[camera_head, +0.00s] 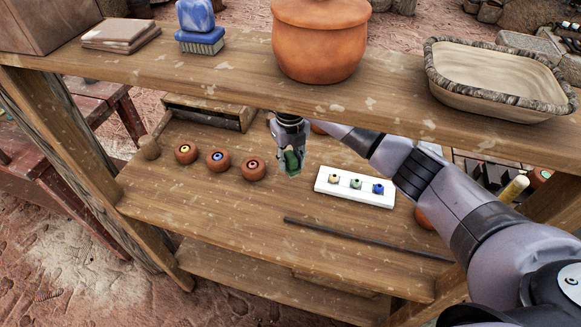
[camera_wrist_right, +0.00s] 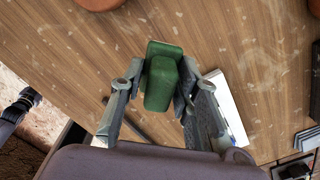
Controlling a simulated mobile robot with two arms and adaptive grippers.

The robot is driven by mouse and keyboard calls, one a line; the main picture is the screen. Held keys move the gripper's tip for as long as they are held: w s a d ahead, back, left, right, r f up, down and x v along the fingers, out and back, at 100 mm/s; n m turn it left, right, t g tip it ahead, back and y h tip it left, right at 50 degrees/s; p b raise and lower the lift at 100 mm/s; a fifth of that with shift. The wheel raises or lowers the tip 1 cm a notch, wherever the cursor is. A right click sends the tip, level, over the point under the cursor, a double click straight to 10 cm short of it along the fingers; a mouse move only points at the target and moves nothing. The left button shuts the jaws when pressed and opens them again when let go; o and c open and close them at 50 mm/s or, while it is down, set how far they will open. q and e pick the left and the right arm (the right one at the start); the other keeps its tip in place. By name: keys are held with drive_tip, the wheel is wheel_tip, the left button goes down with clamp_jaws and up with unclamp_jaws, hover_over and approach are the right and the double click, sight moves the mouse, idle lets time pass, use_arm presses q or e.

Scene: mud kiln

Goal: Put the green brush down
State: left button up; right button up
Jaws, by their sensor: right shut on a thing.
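The green brush (camera_wrist_right: 162,78) is between the fingers of my right gripper (camera_wrist_right: 160,88), which is shut on it. In the head view my right gripper (camera_head: 291,160) reaches in under the top shelf and holds the brush (camera_head: 291,161) over the lower shelf board (camera_head: 240,215). I cannot tell whether the brush touches the board. A dark jointed part at the left edge of the wrist view looks like my left gripper (camera_wrist_right: 18,108); its jaws do not show clearly.
Several clay pots with coloured centres (camera_head: 220,160) stand left of the gripper. A white tray with small pieces (camera_head: 354,187) lies to its right, a dark rod (camera_head: 365,238) in front. The top shelf (camera_head: 215,75) overhangs, bearing a blue brush (camera_head: 200,42), clay pot (camera_head: 318,45) and basin (camera_head: 498,82).

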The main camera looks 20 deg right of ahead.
sight(290, 168)
wheel_tip(290, 168, down, 4)
drive_tip(key=shift+r, duration=0.2)
drive_tip(key=shift+f, duration=0.15)
drive_tip(key=shift+f, duration=0.2)
drive_tip(key=o, duration=1)
drive_tip(key=shift+o, duration=0.2)
drive_tip(key=shift+r, duration=0.1)
drive_tip(key=shift+r, duration=0.2)
wheel_tip(290, 168, up, 12)
drive_tip(key=shift+s+f+b, duration=0.1)
drive_tip(key=shift+b, duration=0.35)
